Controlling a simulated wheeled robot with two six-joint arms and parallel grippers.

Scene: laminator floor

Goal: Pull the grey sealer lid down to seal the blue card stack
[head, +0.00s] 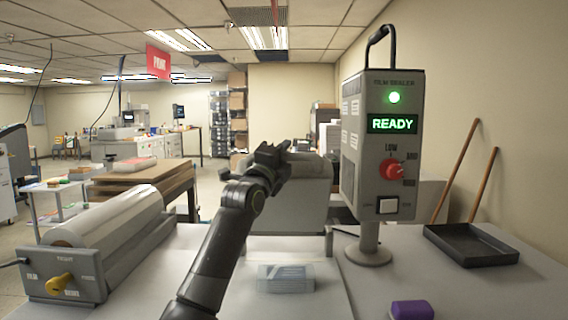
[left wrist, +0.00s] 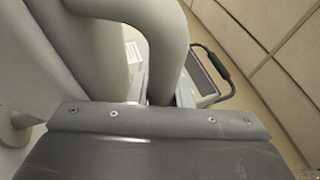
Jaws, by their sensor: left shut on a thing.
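The grey sealer lid (head: 290,207) stands raised behind the sealer bed. The card stack (head: 285,278) lies flat on the light bed in front of it, looking pale blue-grey under clear film. My left gripper (head: 280,156) is at the top edge of the lid and shut on the lid's handle; the arm hides part of the lid's left side. In the left wrist view a thick curved grey bar (left wrist: 170,45) fills the upper middle, close to the camera. The fingertips cannot be made out there. My right gripper is not in view.
The film sealer's control post (head: 382,140) stands right of the lid, with a green lamp and READY display. A film roll (head: 110,215) is at left. A black tray (head: 470,245) and a purple block (head: 411,309) are at right. The counter between them is clear.

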